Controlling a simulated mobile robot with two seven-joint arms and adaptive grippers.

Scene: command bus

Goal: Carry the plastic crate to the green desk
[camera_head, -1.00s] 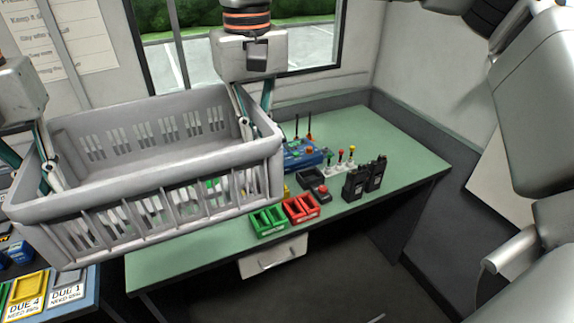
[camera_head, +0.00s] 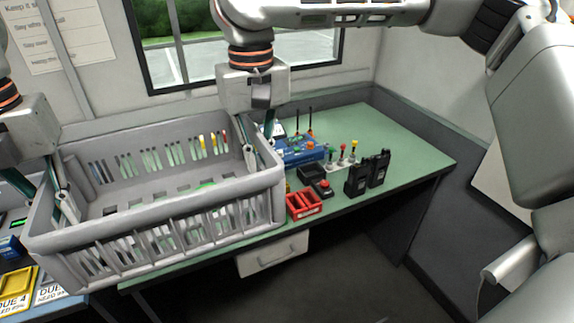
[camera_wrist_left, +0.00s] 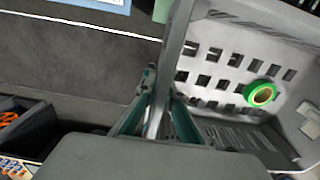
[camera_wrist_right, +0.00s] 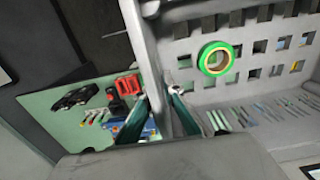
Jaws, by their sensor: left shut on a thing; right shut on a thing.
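The grey plastic crate (camera_head: 170,240) is held between my two grippers above the left part of the green desk (camera_head: 405,150). My left gripper (camera_head: 65,205) is shut on the crate's left end wall, and the wrist view shows the fingers on its rim (camera_wrist_left: 155,105). My right gripper (camera_head: 262,155) is shut on the right end wall, also seen in the right wrist view (camera_wrist_right: 160,105). A green tape roll (camera_wrist_right: 217,58) lies inside the crate; it also shows in the left wrist view (camera_wrist_left: 260,94). I cannot tell whether the crate's bottom touches the desk.
On the desk stand a red tray (camera_head: 304,204), a blue device (camera_head: 300,150), colored-top sticks (camera_head: 343,158) and two black radios (camera_head: 367,175), close to the crate's right side. The desk's right part is clear. A blue-edged surface with yellow trays (camera_head: 15,290) lies at lower left.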

